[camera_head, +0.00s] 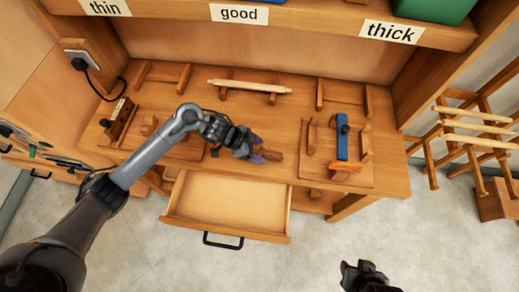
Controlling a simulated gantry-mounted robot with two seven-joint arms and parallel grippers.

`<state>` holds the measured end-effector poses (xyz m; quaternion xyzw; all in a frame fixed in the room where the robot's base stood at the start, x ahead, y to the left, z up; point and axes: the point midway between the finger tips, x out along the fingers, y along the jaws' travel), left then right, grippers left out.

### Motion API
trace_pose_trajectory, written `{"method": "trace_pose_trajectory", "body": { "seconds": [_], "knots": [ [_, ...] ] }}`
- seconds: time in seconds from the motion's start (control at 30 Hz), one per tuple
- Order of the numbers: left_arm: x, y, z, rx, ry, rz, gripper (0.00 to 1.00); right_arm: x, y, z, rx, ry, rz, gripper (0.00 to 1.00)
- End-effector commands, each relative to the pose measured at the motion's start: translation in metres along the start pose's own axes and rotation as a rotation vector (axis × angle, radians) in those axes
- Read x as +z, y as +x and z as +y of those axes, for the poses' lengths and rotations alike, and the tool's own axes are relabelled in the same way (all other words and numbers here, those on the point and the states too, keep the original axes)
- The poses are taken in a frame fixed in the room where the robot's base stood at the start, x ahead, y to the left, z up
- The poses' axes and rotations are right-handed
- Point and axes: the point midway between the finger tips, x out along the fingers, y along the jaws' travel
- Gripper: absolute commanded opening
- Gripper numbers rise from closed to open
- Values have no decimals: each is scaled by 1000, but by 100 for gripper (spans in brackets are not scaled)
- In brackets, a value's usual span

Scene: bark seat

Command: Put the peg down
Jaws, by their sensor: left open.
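A long pale wooden peg (250,86) lies across two low wooden supports at the back middle of the bench. My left gripper (259,150) is open above the bench, in front of that peg and apart from it. A short brown wooden piece (273,154) shows right at its fingertips; I cannot tell whether it touches them. My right gripper (368,276) is low at the bottom right, over the floor and away from the bench; its jaws are too dark to read.
An open, empty drawer (229,203) juts out below the bench front (249,176). A board with a blue tool (342,138) is at the right, and a block tool (119,118) at the left. Labelled shelf (290,14) overhangs behind. A wooden rack (470,135) stands far right.

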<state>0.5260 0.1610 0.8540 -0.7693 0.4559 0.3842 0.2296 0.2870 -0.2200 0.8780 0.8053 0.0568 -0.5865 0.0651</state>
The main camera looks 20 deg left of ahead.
Motion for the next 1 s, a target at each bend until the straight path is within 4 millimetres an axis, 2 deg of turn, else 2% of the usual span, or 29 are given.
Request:
{"method": "trace_pose_trajectory", "body": {
  "seconds": [0.3,0.6,0.77,0.87,1.0],
  "knots": [
    [-1,-60,0,-2,2,-2,69,-6,-17,-1,-5,6,1,40],
    [0,-98,0,0,0,0,69,-8,-23,-1,-6,8,2,40],
    [-1,-103,2,-5,4,4,69,-8,-24,-1,-6,7,2,40],
    [-7,-93,9,-31,20,27,69,-8,-24,-1,-5,6,2,40],
    [-25,-68,30,-136,39,89,69,-8,-24,0,-3,4,2,40]
  ]
}}
